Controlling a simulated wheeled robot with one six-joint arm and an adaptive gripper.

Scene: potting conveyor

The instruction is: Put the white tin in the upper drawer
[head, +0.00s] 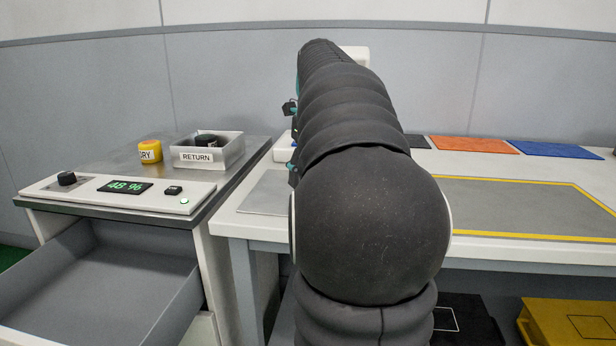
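The upper drawer (110,280) of the cabinet at the left is pulled open. The part of its grey inside that shows is empty. I cannot make out a white tin. My dark, ribbed arm stands across the middle of the view and hides much of what is behind it. My gripper is hidden behind the arm, so its fingers do not show and I cannot tell whether it holds anything.
On the cabinet stand a yellow tin (150,151), a "RETURN" tray (232,160) with a black item in it, and a control panel (90,190). The white table (500,256) has orange (470,145) and blue mats (555,150). A yellow container (565,322) is below.

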